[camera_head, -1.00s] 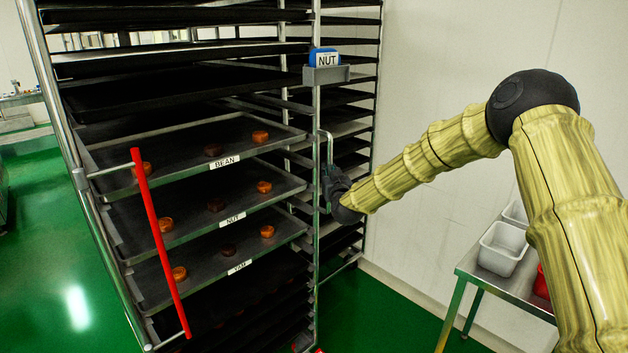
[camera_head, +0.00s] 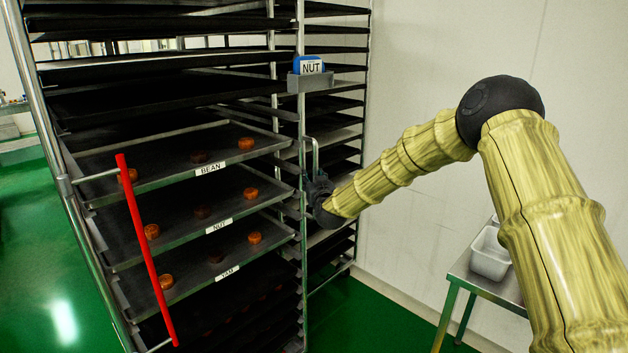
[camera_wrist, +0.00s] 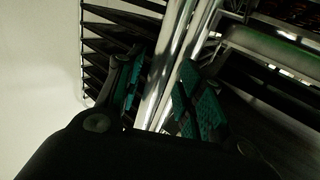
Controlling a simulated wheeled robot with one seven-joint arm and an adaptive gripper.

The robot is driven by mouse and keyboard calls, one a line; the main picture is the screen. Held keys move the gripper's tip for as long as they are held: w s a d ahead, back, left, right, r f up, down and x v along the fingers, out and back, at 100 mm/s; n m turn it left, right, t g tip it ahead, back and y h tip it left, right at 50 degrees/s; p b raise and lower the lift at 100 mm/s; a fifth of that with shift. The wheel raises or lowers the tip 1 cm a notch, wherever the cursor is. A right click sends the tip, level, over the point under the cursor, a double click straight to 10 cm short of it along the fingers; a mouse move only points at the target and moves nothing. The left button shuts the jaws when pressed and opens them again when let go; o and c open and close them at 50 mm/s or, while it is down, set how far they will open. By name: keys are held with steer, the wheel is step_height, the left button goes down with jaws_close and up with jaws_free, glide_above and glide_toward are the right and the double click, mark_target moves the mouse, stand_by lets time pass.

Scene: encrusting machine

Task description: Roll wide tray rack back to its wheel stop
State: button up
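The wide tray rack (camera_head: 303,240) fills the left and middle of the head view, a tall metal frame of dark trays. A slim metal handle (camera_head: 312,139) stands out from its right front post. My gripper (camera_head: 320,188) is at the lower part of this handle, seen from the side. In the wrist view my gripper (camera_wrist: 165,95) has its two green-padded fingers on either side of a bright vertical bar (camera_wrist: 160,85). Whether both pads press on the bar cannot be told.
A red bar (camera_head: 146,250) juts from the rack's left front. A blue NUT card (camera_head: 310,66) sits in a holder on the right post. Trays carry small brown pieces. A metal table (camera_head: 487,284) with a white bin (camera_head: 488,258) stands right, by the wall (camera_head: 420,60).

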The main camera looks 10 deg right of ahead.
steer(key=shift+d+r, duration=0.1)
steer(key=shift+d, duration=0.1)
steer(key=shift+s, duration=0.15)
steer(key=s, duration=1.1)
steer(key=shift+s+d, duration=0.3)
steer(key=shift+d, duration=0.1)
steer(key=s+f+g, duration=0.5)
steer(key=s+f, duration=0.8)
steer(key=f, duration=0.5)
steer(key=s+f+g, duration=0.4)
steer(key=s+f, duration=0.9)
steer(key=f, duration=0.5)
steer(key=s+d+f+g, duration=0.2)
steer(key=s+f+g, duration=0.1)
steer(key=s, duration=0.9)
steer(key=s+d+f+g, duration=0.3)
steer(key=s+f, duration=0.1)
steer(key=s, duration=0.8)
steer(key=s+d+f+m+g+h, duration=0.1)
steer(key=s+d+f+g, duration=0.1)
steer(key=s, duration=1)
step_height(320, 180, down, 2)
steer(key=shift+s+d+f+g, duration=0.1)
steer(key=shift+s+d+g, duration=0.05)
steer(key=shift+d+g, duration=0.3)
